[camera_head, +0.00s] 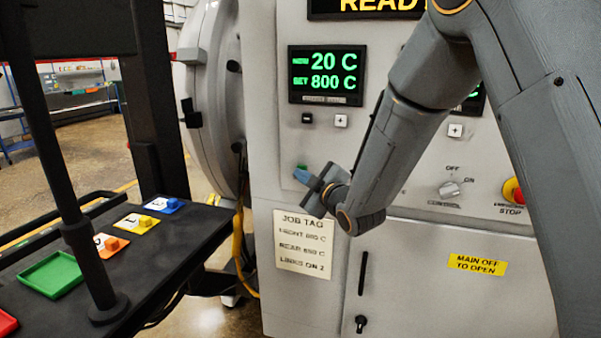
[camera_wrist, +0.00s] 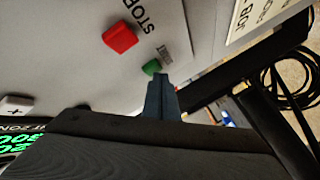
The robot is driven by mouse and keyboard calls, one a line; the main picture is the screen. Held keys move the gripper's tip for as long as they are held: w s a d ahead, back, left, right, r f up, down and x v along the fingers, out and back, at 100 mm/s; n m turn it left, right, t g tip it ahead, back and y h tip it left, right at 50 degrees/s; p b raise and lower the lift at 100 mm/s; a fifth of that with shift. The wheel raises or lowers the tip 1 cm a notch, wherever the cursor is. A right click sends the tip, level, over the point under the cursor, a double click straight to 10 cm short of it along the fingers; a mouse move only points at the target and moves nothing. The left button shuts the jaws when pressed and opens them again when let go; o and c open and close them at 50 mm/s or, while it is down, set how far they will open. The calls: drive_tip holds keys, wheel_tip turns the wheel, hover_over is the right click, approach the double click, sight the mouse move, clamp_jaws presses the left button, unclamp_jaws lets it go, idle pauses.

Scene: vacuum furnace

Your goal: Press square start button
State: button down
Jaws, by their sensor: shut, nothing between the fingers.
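The square start button is green; in the head view (camera_head: 301,167) it shows just above my fingertips on the grey furnace panel. It also shows in the wrist view (camera_wrist: 152,67), just beyond the fingertips, beside a small label too blurred to read. My gripper (camera_head: 306,179) is shut and empty, its blue fingers pointing at the panel by the green button; it also shows in the wrist view (camera_wrist: 161,82). I cannot tell whether the tips touch the button. A red square button (camera_wrist: 120,37) marked STOP sits near it; my gripper hides it in the head view.
A temperature display (camera_head: 327,75) reads now 20 C, set 800 C, with minus (camera_head: 307,118) and plus (camera_head: 341,121) keys below. A control knob (camera_head: 450,189) and red emergency stop (camera_head: 513,190) are right. A job tag (camera_head: 304,243) hangs below. A dark table (camera_head: 190,235) stands left.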

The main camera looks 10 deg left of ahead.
drive_tip(key=shift+w, duration=0.1)
idle(0.5)
drive_tip(key=shift+s+a, duration=0.1)
drive_tip(key=shift+s, duration=0.75)
drive_tip(key=shift+s+a, duration=0.2)
drive_tip(key=shift+s, duration=1.05)
drive_tip(key=shift+s+a, duration=0.15)
drive_tip(key=shift+s, duration=1.1)
